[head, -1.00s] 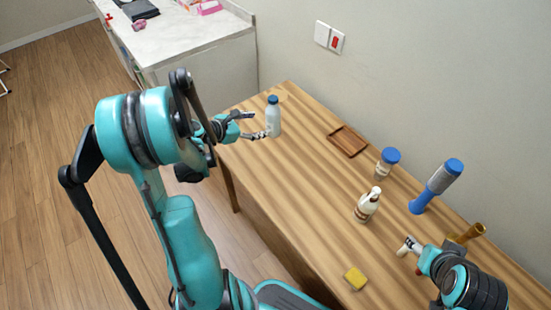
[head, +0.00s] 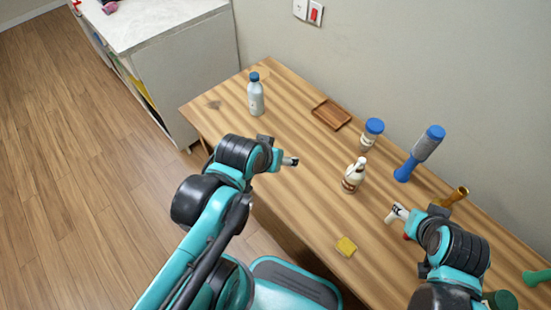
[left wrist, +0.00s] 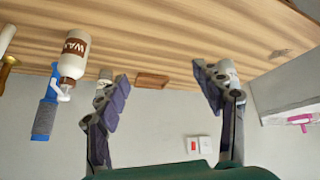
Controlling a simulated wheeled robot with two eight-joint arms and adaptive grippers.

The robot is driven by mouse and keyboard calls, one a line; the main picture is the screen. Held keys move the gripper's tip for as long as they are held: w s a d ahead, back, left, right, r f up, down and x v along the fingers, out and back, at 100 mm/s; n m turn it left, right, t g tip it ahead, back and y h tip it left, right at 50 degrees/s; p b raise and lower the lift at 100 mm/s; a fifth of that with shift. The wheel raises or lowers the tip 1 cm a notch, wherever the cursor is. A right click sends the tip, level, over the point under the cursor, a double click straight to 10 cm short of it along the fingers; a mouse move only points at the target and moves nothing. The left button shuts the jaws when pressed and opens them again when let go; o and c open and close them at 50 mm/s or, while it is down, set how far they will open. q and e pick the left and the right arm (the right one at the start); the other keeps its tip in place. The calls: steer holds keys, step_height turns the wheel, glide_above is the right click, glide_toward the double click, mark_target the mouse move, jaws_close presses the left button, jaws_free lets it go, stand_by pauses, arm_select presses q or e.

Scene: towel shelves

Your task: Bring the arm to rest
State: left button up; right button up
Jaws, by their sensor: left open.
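My left gripper (head: 280,151) is over the near edge of the wooden table. In the left wrist view its two fingers (left wrist: 160,85) stand wide apart with nothing between them. A pale bottle with a blue cap (head: 256,98) stands upright on the table, up and left of that gripper and apart from it. My right gripper (head: 397,213) is above the right part of the table, near a brown-gold cylinder (head: 455,196). Its fingers overlap in the head view, so I cannot tell its opening.
A white-topped counter (head: 165,22) stands left. The table's middle has free room.

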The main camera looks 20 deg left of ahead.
arm_select(q)
steer(key=shift+s+d+m, duration=0.1)
steer(key=shift+s+m, duration=0.4)
steer(key=shift+m, duration=0.3)
